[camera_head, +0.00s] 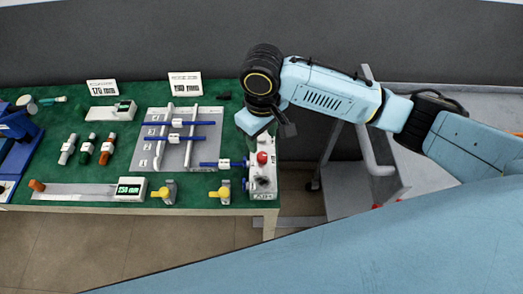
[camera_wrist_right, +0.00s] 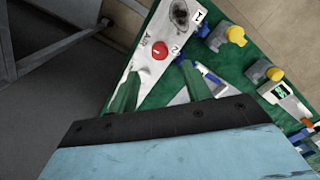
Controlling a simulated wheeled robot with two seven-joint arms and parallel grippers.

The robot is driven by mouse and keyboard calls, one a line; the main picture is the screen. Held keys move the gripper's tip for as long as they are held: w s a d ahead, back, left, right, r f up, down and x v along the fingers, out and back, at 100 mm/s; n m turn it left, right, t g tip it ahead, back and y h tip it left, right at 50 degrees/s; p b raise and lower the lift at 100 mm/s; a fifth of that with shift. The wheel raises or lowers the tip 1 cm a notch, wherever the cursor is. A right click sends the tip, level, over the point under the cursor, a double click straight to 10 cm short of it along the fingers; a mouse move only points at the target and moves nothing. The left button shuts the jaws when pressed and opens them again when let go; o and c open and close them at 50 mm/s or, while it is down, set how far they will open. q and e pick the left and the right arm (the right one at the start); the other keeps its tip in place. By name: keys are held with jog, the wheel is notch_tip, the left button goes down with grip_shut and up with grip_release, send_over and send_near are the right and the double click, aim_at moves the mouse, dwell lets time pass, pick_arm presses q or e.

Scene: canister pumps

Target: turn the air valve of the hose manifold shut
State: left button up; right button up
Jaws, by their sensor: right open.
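In the right wrist view the manifold (camera_wrist_right: 136,62) shows the red knob (camera_wrist_right: 159,50) with a small white mark. I cannot tell how far any valve is turned. My right gripper (camera_head: 284,128) is open and empty above the manifold's far end. Its fingers (camera_wrist_right: 160,72) point toward the red knob, apart from it. My left gripper is out of view.
Blue hoses (camera_head: 210,164) run to the manifold's left side. Two yellow-topped fittings (camera_head: 222,191) stand at the front edge. A grey plate with pipes (camera_head: 153,150) lies further left. A metal-framed cart (camera_head: 345,170) stands right of the table.

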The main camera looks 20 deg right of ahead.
send_over(262, 155)
notch_tip(262, 155, down, 4)
jog(key=shift+s+f, duration=0.1)
notch_tip(262, 155, down, 3)
jog(key=shift+f+b, duration=0.15)
jog(key=shift+b, duration=0.4)
jog(key=shift+f, duration=0.3)
jog(key=shift+c, duration=0.2)
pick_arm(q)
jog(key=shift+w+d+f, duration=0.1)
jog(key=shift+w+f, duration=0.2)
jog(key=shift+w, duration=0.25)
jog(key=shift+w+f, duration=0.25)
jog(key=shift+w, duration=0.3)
pick_arm(e)
jog(key=c, duration=1)
